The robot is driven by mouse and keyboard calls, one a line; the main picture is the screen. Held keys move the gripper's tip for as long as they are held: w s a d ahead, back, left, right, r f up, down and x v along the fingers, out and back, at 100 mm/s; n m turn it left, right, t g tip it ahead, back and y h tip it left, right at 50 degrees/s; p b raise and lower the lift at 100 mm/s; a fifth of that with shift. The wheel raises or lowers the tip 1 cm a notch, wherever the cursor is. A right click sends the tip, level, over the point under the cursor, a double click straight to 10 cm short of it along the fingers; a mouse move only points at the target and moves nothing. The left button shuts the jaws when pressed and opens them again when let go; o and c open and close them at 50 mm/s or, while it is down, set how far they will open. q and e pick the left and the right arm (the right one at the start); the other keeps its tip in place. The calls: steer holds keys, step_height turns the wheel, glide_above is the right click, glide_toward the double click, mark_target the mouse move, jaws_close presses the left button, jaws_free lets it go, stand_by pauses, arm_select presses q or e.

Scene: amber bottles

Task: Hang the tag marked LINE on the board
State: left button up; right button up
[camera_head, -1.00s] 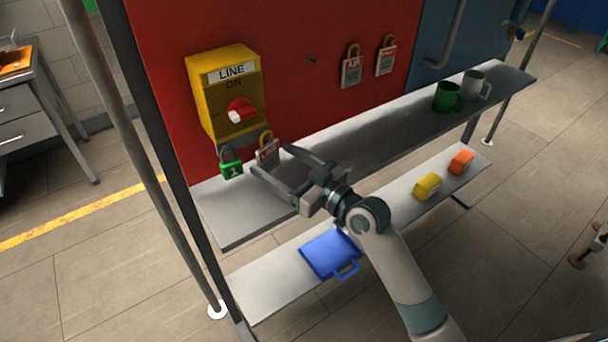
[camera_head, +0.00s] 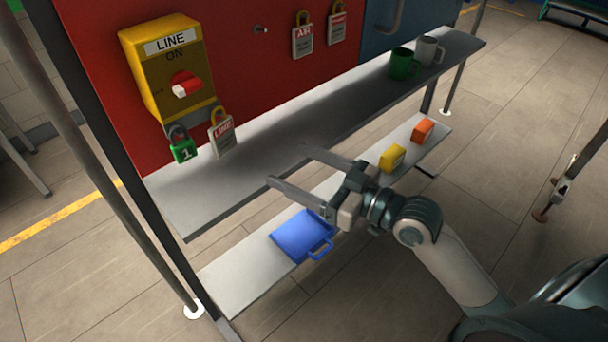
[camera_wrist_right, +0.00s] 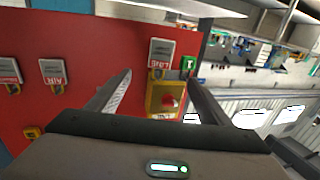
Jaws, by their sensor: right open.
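The LINE tag (camera_head: 222,137), a pale padlock-shaped tag with red lettering and a yellow shackle, hangs under the yellow LINE switch box (camera_head: 158,75), beside a green padlock (camera_head: 183,150) marked 1. On the red board (camera_head: 235,75) a bare peg (camera_head: 260,30) sticks out to the right of the box. My right gripper (camera_head: 288,166) is open and empty, apart from the tag, in front of the upper shelf. The right wrist view shows the tag (camera_wrist_right: 160,52) upside down, beyond the open fingers (camera_wrist_right: 160,78). My left gripper is not in view.
An AIR tag (camera_head: 303,40) and another tag (camera_head: 337,27) hang right of the peg. Green (camera_head: 403,64) and grey (camera_head: 428,50) mugs stand on the upper shelf (camera_head: 270,142). The lower shelf (camera_head: 242,275) holds a blue item (camera_head: 300,236), a yellow block (camera_head: 392,157) and an orange block (camera_head: 422,131).

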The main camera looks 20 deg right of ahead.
steer(key=shift+s+d, duration=0.4)
steer(key=shift+s, duration=0.2)
steer(key=w+d+f+m+g+h, duration=0.1)
steer(key=w+d+f+m+h, duration=0.2)
steer(key=f, duration=0.9)
steer(key=w+d+f+m+h, duration=0.1)
steer(key=w+d+f+h, duration=0.3)
steer(key=f, duration=0.8)
steer(key=s+d+f+m+g+h, duration=0.1)
steer(key=s+d+f, duration=0.15)
steer(key=f, duration=0.55)
steer(key=s+d+f+g, duration=0.1)
steer(key=s+f+g, duration=0.15)
steer(key=f, duration=0.65)
steer(key=s+d+f+m+g+h, duration=0.1)
steer(key=s+d+f, duration=0.15)
steer(key=f, duration=0.55)
steer(key=s+a+f+g+h, duration=0.1)
steer(key=s+a+f+g, duration=0.15)
steer(key=s+f, duration=1.05)
steer(key=s+a+f+g, duration=0.1)
steer(key=s+f+g, duration=0.2)
steer(key=s+f, duration=1)
steer(key=s+a+f+n+g, duration=0.1)
steer(key=s+a+f+g, duration=0.1)
steer(key=s, duration=1.4)
steer(key=shift+s+a+f+g, duration=0.15)
steer(key=shift+s+a+g, duration=0.15)
steer(key=shift+a+g, duration=0.15)
